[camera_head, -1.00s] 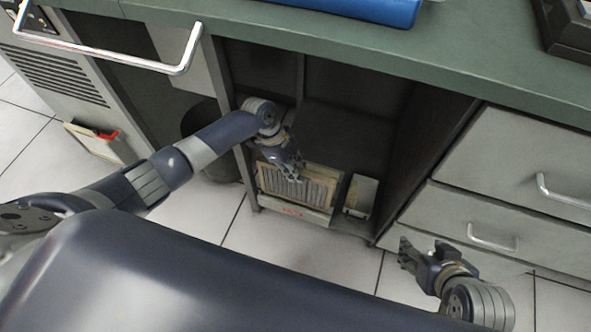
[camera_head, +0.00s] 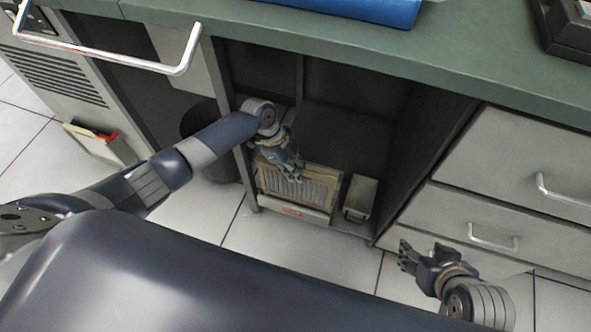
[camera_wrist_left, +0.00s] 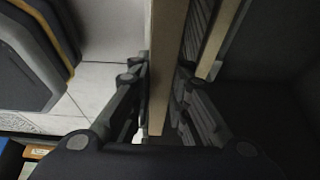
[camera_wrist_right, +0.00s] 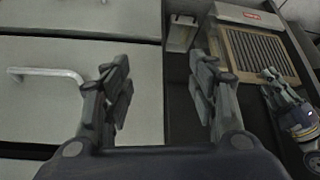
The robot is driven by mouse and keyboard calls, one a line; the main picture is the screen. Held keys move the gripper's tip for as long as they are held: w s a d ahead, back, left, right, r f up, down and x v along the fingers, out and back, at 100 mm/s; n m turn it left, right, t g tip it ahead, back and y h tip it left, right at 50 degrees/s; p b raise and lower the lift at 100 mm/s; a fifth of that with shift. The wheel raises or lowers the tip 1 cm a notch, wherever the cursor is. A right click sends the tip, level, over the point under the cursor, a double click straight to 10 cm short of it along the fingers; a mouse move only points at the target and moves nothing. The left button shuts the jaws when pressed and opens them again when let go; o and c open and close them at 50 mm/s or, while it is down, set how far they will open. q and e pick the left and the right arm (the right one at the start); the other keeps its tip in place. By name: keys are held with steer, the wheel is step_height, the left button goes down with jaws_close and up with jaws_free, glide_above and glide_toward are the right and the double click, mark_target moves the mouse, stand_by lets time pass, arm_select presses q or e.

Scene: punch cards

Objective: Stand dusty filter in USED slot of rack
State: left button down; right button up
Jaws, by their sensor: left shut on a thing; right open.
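The filter (camera_head: 300,188) has a tan frame and grey pleats. It stands, slightly tilted in the picture, in the open cabinet bay behind a pale lip. My left gripper (camera_head: 291,172) is shut on its upper edge. In the left wrist view, a tan frame bar (camera_wrist_left: 165,75) lies between the fingers, with pleats and a second tan bar (camera_wrist_left: 219,40) beside it. The right wrist view shows the pleated face (camera_wrist_right: 258,55). The rack's pale front lip (camera_head: 292,210) has a red label; its word is unreadable. My right gripper (camera_head: 412,256) is open and empty, before the drawers.
A narrow open metal bin (camera_head: 360,197) stands right of the filter. Drawers with handles (camera_head: 492,238) are at the right. A dark round bin (camera_head: 205,135) stands left of the bay. The green counter (camera_head: 450,55) overhangs above. Tiled floor is clear in front.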

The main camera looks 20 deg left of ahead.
steer(key=shift+s, duration=0.15)
steer(key=shift+s+d+f+g, duration=0.15)
steer(key=shift+s+g, duration=0.05)
steer(key=shift+s, duration=0.15)
steer(key=shift+s+d+f+g, duration=0.1)
steer(key=shift+s+f+g, duration=0.1)
steer(key=shift+s, duration=0.1)
steer(key=shift+s, duration=0.1)
stand_by(0.6)
steer(key=shift+s, duration=0.2)
steer(key=shift+s+d, duration=0.1)
steer(key=shift+s, duration=0.05)
stand_by(0.6)
steer(key=shift+s+d+f+g, duration=0.1)
steer(key=shift+s+f+g, duration=0.15)
steer(key=shift+s+g, duration=0.15)
steer(key=shift+w, duration=0.1)
